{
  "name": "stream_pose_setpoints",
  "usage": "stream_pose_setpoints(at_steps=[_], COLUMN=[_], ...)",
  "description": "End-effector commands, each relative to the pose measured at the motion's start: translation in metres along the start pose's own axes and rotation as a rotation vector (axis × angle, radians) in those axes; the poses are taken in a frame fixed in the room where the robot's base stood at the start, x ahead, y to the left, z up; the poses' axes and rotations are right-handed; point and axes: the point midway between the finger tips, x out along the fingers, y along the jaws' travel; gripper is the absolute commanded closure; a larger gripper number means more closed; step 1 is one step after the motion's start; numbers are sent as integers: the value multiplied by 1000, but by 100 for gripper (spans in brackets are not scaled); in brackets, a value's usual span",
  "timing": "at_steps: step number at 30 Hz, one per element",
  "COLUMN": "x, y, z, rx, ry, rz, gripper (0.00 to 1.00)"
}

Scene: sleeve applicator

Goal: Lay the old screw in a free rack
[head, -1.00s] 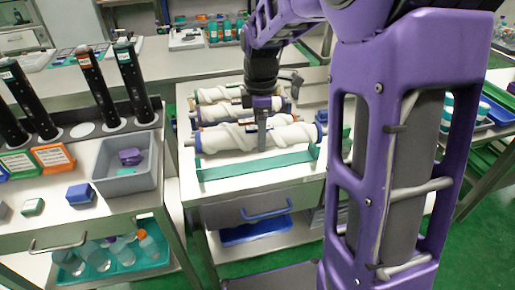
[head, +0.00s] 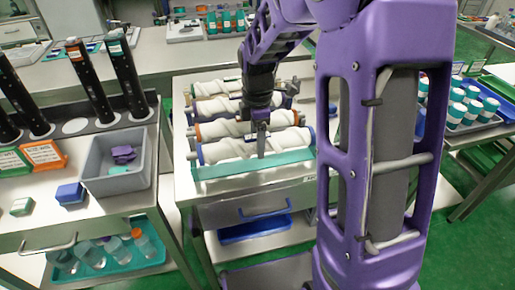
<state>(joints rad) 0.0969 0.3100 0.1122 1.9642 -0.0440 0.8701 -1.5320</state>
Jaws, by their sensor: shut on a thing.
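A white spiral screw with blue ends (head: 228,150) lies crosswise at the front of the cart top, just behind a teal rail (head: 222,173). My gripper (head: 261,152) points down and is shut on this screw near its middle. I cannot tell whether the screw's ends touch the rack supports. Right behind it lies a similar white screw with orange ends (head: 222,128). Further back are another white screw (head: 215,107) and, furthest back, a white screw with green at its end (head: 212,88). My gripper and wrist hide parts of the screws.
A bench at left holds a grey bin (head: 115,182) with a purple item, upright black tubes (head: 123,75) and small boxes. A tray of teal-banded jars (head: 468,110) stands at right.

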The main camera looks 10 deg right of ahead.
Motion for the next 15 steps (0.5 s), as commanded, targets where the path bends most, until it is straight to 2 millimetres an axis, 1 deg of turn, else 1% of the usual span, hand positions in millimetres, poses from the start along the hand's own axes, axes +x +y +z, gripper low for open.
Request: stream_pose_setpoints(at_steps=[1, 4, 15], x=[9, 19, 23], y=[0, 0, 1], z=[0, 0, 0], rx=[0, 0, 0], ry=[0, 0, 0], rz=[-2, 0, 2], gripper=[100, 100, 100])
